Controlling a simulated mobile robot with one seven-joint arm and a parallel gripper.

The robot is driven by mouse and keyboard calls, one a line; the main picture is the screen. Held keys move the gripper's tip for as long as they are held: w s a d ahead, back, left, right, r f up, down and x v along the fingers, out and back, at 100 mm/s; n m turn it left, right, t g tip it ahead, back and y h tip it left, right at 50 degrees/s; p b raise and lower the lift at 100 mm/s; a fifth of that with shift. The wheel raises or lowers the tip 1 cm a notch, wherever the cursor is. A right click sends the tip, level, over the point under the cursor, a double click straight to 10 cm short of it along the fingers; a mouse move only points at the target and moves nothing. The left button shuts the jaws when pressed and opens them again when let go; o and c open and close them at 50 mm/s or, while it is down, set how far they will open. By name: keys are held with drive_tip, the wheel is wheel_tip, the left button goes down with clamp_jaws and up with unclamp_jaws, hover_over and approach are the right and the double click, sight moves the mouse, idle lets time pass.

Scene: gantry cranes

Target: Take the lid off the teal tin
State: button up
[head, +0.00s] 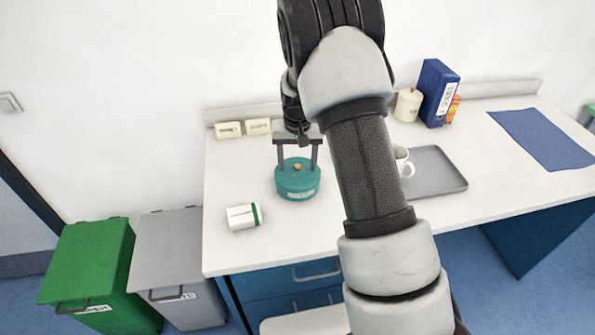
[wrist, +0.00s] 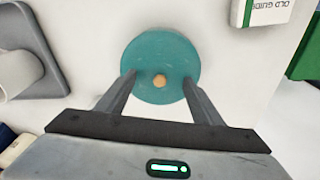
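The teal tin (head: 297,187) stands upright on the white desk, with a teal lid and a small orange-brown knob (head: 296,167) in the middle of the lid. A pale label shows on its front. My gripper (head: 297,165) points down over the tin, with its two fingers apart on either side of the knob. In the wrist view the round teal lid (wrist: 160,50) lies below the open gripper (wrist: 159,77), and the knob (wrist: 159,81) shows between the fingertips, touching neither. I cannot tell whether the fingertips touch the lid.
A white box with a green end (head: 243,216) lies front left of the tin. Two cream labelled blocks (head: 243,128) stand behind. A grey tray (head: 436,172), a white mug (head: 403,162), a cream canister (head: 407,105) and a blue binder (head: 437,93) are on the right. Bins stand left.

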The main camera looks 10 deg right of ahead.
clamp_jaws()
